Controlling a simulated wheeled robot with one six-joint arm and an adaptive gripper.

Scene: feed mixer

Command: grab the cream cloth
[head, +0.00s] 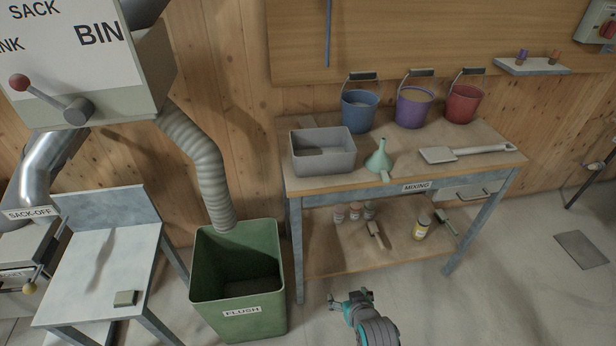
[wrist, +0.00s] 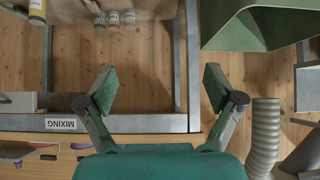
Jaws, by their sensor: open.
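I cannot pick out a cream cloth for certain. A small flat greyish-beige block or folded piece (head: 124,298) lies near the front edge of the grey stand at the left in the head view; whether it is cloth is not clear. My gripper (head: 350,298) is low over the floor in front of the mixing bench, right of the green bin and well apart from that piece. In the wrist view my gripper (wrist: 160,82) is open, with nothing between its two fingers.
The green flush bin (head: 240,312) stands between my gripper and the grey stand (head: 100,265). The mixing bench (head: 330,182) carries buckets, a grey tub (head: 323,165), a funnel (head: 379,160) and a scoop; jars and brushes are on its lower shelf. Floor at right is mostly clear.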

